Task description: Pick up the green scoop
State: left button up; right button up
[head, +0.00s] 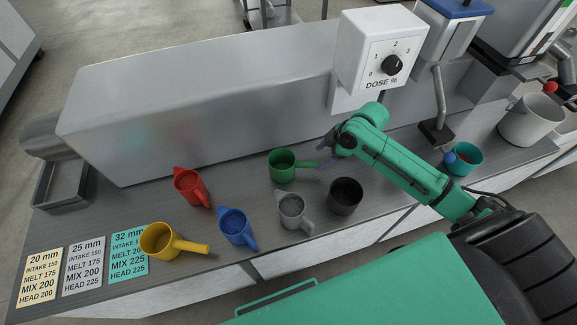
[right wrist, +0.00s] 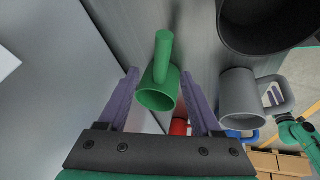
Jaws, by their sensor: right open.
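The green scoop (head: 282,168) stands on the grey counter in the head view, its handle pointing right toward my right gripper (head: 325,158). That gripper is open, with purple fingers around or near the handle end. In the right wrist view the green scoop (right wrist: 158,92) shows between the two open fingers of my right gripper (right wrist: 160,78), apart from both. A green arm of mine shows at the right edge there, with small purple parts, perhaps left fingers, partly hidden behind a grey handle.
Red (head: 190,187), blue (head: 236,227), grey (head: 292,208) and yellow (head: 160,240) scoops stand nearby. A black cup (head: 345,196) is close at the right front. The dose box (head: 383,50) rises behind my arm.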

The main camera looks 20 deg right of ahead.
aim_at(307, 163)
jog(key=shift+w+a+f, duration=0.35)
jog(key=shift+f, duration=0.25)
jog(key=shift+w+a+f, duration=0.35)
jog(key=shift+f, duration=0.2)
jog(key=x, duration=0.2)
jog(key=a+p+x, duration=0.1)
jog(key=x, duration=0.1)
jog(key=shift+a+f, duration=0.1)
jog(key=shift+f, duration=0.35)
pick_arm(q)
jog(key=shift+w+a+r, duration=0.35)
jog(key=shift+w+r, duration=0.05)
jog(key=shift+r, duration=0.05)
pick_arm(e)
grip_shut()
